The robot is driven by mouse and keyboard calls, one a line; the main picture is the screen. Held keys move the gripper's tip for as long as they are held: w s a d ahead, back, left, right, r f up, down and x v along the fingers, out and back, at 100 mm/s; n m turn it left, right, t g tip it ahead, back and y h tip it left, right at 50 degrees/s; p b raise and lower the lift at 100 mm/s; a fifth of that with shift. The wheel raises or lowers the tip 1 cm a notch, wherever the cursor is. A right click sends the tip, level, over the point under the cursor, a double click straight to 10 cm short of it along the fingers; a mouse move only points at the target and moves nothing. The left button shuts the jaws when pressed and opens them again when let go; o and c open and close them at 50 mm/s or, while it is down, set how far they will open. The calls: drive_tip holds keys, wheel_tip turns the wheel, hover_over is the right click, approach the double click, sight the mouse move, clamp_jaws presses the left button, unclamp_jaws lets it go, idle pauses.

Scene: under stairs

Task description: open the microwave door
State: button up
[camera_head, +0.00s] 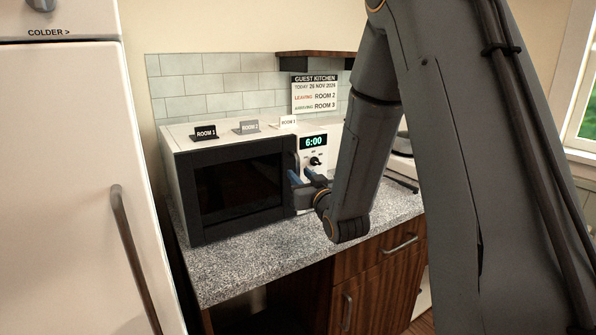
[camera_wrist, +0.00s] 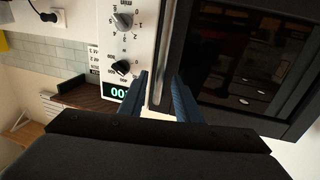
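The microwave (camera_head: 172,137) is a white box on the counter with a dark-framed glass door (camera_head: 240,188), which looks closed. Its control panel (camera_head: 313,170) has a 6:00 display and a knob. In the wrist view the door (camera_wrist: 250,60) fills the upper right and the panel with knobs (camera_wrist: 118,45) is at upper left. A vertical metal handle (camera_wrist: 163,50) runs between them. My gripper (camera_head: 301,176) is at the door's right edge. In the wrist view its blue fingers (camera_wrist: 160,80) are apart, one on each side of the handle; I see no clear contact.
A white fridge (camera_head: 70,190) stands close on the left. Small room signs (camera_head: 246,127) stand on the microwave's top. The speckled counter (camera_head: 250,262) has bare room in front of the microwave. A dark wooden shelf (camera_head: 318,54) hangs behind.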

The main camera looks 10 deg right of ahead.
drive_tip(key=shift+w+a+p, duration=0.15)
drive_tip(key=shift+w+p, duration=0.15)
drive_tip(key=shift+w, duration=1.1)
clamp_jaws()
idle(0.4)
